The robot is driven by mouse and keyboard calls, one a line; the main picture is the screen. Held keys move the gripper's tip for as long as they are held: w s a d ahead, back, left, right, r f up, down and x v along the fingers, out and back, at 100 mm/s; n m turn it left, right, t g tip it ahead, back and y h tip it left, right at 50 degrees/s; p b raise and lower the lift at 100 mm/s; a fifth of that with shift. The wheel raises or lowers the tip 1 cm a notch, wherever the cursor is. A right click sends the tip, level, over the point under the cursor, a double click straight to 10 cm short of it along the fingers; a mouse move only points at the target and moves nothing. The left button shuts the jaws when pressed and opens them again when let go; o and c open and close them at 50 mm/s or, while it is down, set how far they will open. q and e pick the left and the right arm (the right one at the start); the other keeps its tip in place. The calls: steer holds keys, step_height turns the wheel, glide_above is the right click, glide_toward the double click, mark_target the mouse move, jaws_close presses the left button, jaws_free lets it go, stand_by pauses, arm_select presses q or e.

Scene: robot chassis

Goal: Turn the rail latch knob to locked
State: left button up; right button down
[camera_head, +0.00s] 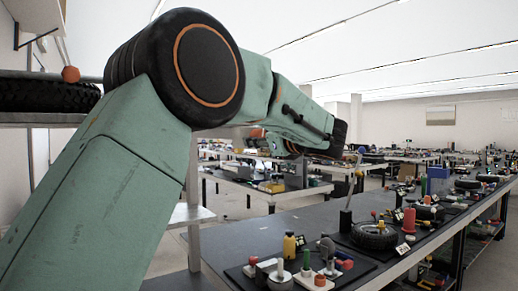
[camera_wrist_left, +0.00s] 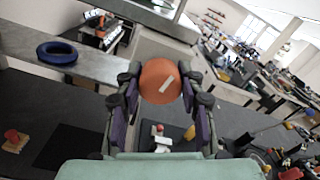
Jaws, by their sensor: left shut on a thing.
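The orange round knob (camera_wrist_left: 152,72), taken as the rail latch knob, is face-on in the middle of the left wrist view. A pale bar-shaped mark on its face slants from lower left to upper right. My left gripper (camera_wrist_left: 161,84) has its purple-sided fingers on both sides of the knob and is shut on it. The knob's back and mounting are hidden. In the head view my left arm crosses from the lower left to the centre; the gripper's fingers and its hold cannot be made out there. My right gripper is in neither view.
In the head view a long dark bench (camera_head: 262,230) on the right carries a yellow bottle (camera_head: 289,245), a wheel (camera_head: 374,235) and several small knobs and fixtures. In the left wrist view a blue ring (camera_wrist_left: 57,53) lies on a grey shelf (camera_wrist_left: 100,68).

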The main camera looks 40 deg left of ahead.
arm_select(q)
steer(key=shift+n+b, duration=0.85)
steer(key=shift+n, duration=0.25)
steer(key=o, duration=1.2)
steer(key=shift+d, duration=0.15)
steer(key=v, duration=1.2)
